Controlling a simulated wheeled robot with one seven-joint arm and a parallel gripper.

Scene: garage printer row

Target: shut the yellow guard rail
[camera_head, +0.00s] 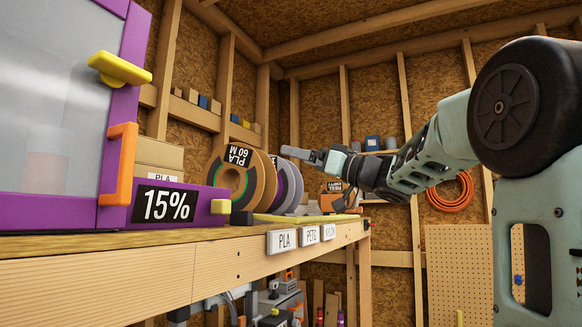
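The yellow guard rail (305,218) is a long, low bar along the front edge of the wooden bench, in front of the filament spools. A dark block sits at its near end, and a small yellow block (221,206) is just left of that. My gripper (290,151) points left at the height of the spool tops, above the rail and apart from it. I see it side-on, so its finger opening cannot be told. It shows nothing held.
Several spools (246,184) stand on the bench (120,284). A purple-framed printer with an orange handle (121,163) and a yellow latch (119,69) fills the left. PLA, PETG and nylon labels hang on the bench front. Air above the rail looks clear.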

